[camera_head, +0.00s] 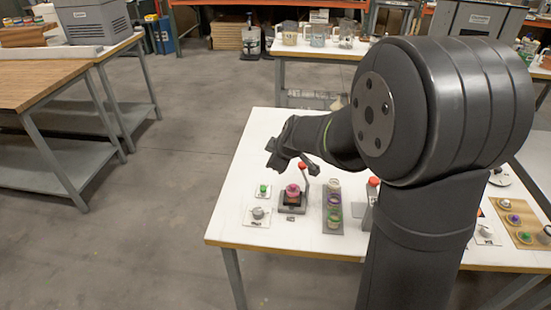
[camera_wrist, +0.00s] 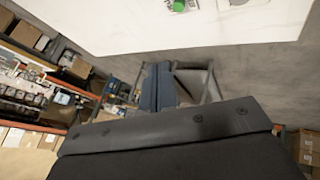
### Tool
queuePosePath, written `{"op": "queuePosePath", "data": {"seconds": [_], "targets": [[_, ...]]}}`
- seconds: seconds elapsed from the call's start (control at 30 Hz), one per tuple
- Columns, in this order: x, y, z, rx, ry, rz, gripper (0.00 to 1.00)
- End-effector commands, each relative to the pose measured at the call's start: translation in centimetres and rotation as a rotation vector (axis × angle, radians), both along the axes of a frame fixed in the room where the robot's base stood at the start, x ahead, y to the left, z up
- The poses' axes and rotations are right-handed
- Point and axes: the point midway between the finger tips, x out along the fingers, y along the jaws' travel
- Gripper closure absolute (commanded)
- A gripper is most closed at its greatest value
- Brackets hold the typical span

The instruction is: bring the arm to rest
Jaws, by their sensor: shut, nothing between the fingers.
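My arm reaches over the white table (camera_head: 240,222) from the right in the head view, folded at a large dark joint. My gripper (camera_head: 273,155) is at its left end, raised above the table and apart from the things on it. In the wrist view the fingers (camera_wrist: 158,68) are close together with nothing between them. The dark wrist body fills the bottom of that view. The white tabletop (camera_wrist: 200,25) shows at its top. My arm hides part of the table's middle in the head view.
Below my gripper are a small green-topped item (camera_head: 263,190), a stand with a pink-red piece (camera_head: 292,193) and a rack of colored pots (camera_head: 334,200). A wooden board (camera_head: 520,222) with colored pieces is at right. A wooden workbench (camera_head: 40,84) stands at left; the floor between is clear.

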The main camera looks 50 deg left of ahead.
Motion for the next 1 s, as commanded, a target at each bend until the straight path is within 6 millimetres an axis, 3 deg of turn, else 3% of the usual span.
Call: {"op": "queuePosePath", "data": {"seconds": [0.67, 1.0], "targets": [[0.2, 0.1, -0.4, -0.001, 0.001, -0.001, 1.00], [2.7, 1.1, -4.0, -0.003, 0.002, -0.003, 1.00]]}}
